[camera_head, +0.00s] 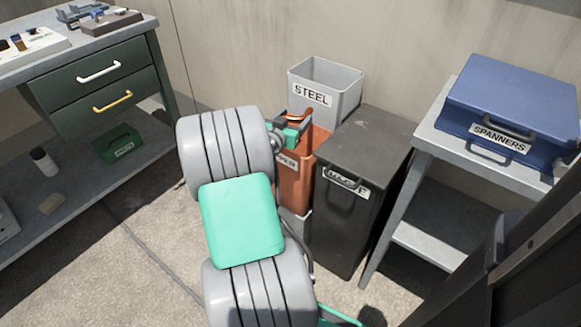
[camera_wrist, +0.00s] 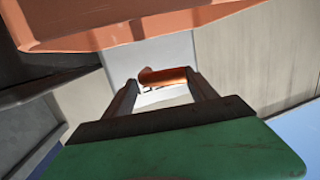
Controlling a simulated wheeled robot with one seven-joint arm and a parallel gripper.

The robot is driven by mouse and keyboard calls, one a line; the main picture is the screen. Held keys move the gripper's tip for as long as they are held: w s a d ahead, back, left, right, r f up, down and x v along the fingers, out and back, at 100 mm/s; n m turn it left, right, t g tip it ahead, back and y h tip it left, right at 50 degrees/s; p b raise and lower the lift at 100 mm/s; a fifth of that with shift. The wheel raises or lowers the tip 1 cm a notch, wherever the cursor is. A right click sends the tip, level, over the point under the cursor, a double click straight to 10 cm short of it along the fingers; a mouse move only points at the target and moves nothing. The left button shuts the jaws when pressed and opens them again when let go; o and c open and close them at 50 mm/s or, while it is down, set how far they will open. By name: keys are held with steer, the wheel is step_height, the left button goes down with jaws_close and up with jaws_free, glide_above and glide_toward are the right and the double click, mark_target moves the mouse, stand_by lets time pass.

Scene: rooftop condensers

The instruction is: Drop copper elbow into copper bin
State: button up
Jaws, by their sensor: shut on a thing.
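My gripper (camera_head: 296,128) is at the mouth of the copper bin in the head view. In the wrist view its two fingers (camera_wrist: 164,84) are shut on the copper elbow (camera_wrist: 167,76), a small curved orange pipe piece at the fingertips. The elbow also shows in the head view (camera_head: 307,114), partly hidden by my gripper. I cannot tell the elbow's exact height over the rim.
The grey steel bin (camera_head: 345,75) stands behind the copper bin. A lidded black bin (camera_head: 365,150) is close on the right. A side table (camera_head: 428,130) carries a blue spanners box (camera_head: 515,105). A workbench with green drawers (camera_head: 105,85) is at left. Floor (camera_head: 130,230) is clear at left.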

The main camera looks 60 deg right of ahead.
steer(key=o, duration=1.5)
steer(key=a, duration=0.5)
steer(key=a+r+p, duration=0.1)
steer(key=a, duration=0.1)
steer(key=shift+s+a+r, duration=0.1)
steer(key=shift+s+a, duration=0.2)
steer(key=shift+a, duration=0.1)
